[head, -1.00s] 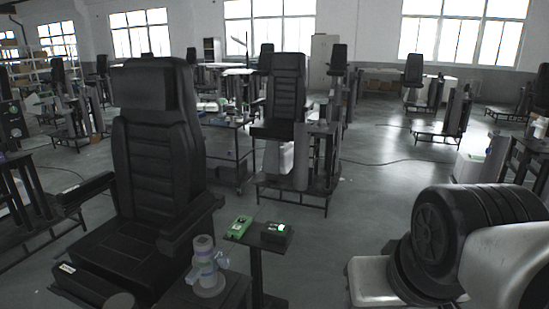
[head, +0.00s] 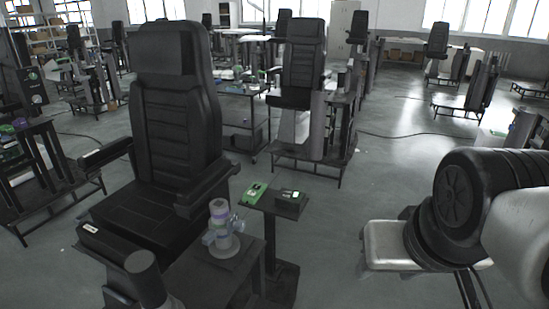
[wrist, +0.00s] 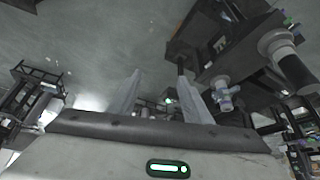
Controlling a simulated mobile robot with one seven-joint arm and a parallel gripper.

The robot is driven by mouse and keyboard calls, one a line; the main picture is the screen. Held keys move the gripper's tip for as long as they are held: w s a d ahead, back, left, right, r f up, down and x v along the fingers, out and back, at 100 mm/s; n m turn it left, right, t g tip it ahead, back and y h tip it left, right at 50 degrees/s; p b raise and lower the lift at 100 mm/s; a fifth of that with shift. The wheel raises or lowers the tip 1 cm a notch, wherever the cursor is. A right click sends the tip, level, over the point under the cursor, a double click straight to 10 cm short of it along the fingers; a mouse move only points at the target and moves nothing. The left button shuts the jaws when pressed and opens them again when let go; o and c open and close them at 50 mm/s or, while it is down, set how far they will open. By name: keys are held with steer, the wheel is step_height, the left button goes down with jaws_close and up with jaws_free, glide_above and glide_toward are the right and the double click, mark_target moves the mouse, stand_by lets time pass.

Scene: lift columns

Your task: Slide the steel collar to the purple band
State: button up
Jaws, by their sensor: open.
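The short column (head: 220,212) stands upright on a dark stand, low and left of centre in the head view. A purple band shows around its upper part. The steel collar (head: 221,237) is around the column lower down, with small parts sticking out at its sides; its exact gap to the band is too small to tell. In the wrist view the column and collar (wrist: 224,97) appear small, right of my gripper (wrist: 160,76). My gripper is open and empty, its two fingers well apart and clear of the collar.
A black chair (head: 178,110) stands close behind and left of the column. A small side table holds a green device (head: 255,191) and a black box with a lit display (head: 291,200). A dark cylinder (head: 146,278) stands at the front left. Open floor (head: 345,205) lies to the right.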

mark_target(212, 239)
stand_by(0.3)
steer(key=shift+c, duration=0.9)
steer(key=w+a+f+n+g+y+b, duration=0.1)
steer(key=w+a+f+g+y, duration=0.15)
steer(key=a+f, duration=0.3)
steer(key=w+a+f+g+y+b, duration=0.2)
steer(key=w+a+f+y, duration=0.15)
steer(key=a, duration=0.35)
steer(key=w+a+f+n+g+y+b, duration=0.1)
steer(key=w+a+f+g+y, duration=0.1)
steer(key=a+f+g+y, duration=0.3)
steer(key=w+a+f+m+t+y+b, duration=0.2)
steer(key=w+f+m+t+y, duration=0.1)
steer(key=w+f+t, duration=0.4)
steer(key=w+a+f+m+t+y+b, duration=0.1)
steer(key=w+a+f+m+t+y, duration=0.2)
steer(key=w+f, duration=0.35)
steer(key=x, duration=0.5)
steer(key=w+r+p+x, duration=0.1)
steer(key=x, duration=1.1)
steer(key=shift+w+r, duration=0.25)
steer(key=shift+r, duration=0.15)
